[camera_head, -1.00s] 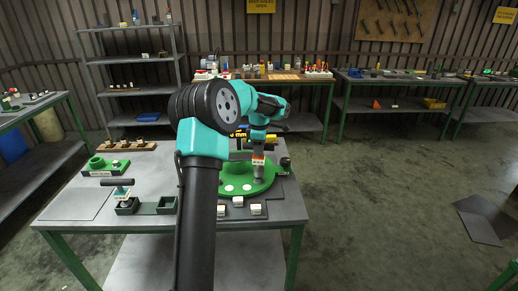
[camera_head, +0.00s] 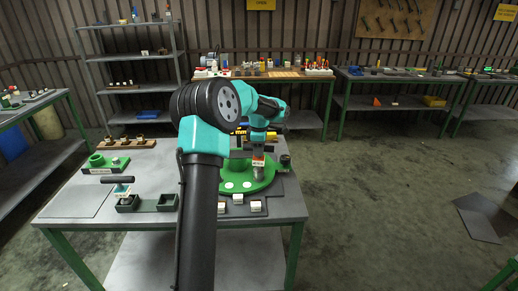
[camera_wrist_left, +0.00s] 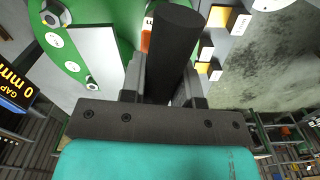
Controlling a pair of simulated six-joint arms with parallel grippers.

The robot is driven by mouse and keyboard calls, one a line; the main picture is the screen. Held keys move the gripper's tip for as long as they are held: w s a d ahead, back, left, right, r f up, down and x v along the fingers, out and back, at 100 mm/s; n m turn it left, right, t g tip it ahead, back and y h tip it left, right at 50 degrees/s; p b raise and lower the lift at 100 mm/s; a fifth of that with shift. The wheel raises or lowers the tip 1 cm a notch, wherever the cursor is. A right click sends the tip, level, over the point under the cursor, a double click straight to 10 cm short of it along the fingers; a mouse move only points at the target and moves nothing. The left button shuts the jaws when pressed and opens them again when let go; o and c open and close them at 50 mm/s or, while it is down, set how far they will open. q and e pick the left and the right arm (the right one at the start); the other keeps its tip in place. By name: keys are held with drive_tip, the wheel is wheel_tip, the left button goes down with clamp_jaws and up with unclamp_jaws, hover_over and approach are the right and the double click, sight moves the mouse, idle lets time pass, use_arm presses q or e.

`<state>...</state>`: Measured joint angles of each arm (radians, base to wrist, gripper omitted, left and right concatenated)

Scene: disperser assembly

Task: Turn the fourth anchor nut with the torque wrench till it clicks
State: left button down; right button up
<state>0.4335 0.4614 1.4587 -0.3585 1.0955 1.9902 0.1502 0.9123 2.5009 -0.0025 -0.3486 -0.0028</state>
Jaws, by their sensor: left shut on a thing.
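My left gripper (camera_head: 258,146) is shut on the torque wrench, whose dark round handle (camera_wrist_left: 175,45) sits between the fingers in the left wrist view. In the head view the wrench's grey shaft (camera_head: 259,173), with an orange-and-white label above it, stands roughly upright over the round green base (camera_head: 236,187). The green base also fills the upper left of the left wrist view (camera_wrist_left: 110,45). Two anchor nuts (camera_wrist_left: 55,13) (camera_wrist_left: 92,82) show there beside white round marks. The wrench's lower end and the nut under it are hidden. My right gripper is not in view.
A black-and-yellow gap display (camera_wrist_left: 15,85) is beside the base. Small white-topped blocks (camera_head: 238,199) stand at its front. Left on the table (camera_head: 75,203) are a green fixture (camera_head: 105,164), a black-handled tool (camera_head: 118,180) and dark green trays (camera_head: 167,203).

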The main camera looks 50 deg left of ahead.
use_arm(q)
drive_tip(key=shift+f, duration=0.75)
drive_tip(key=shift+m, duration=7.5)
drive_tip(key=shift+r, duration=0.1)
drive_tip(key=shift+r, duration=2.45)
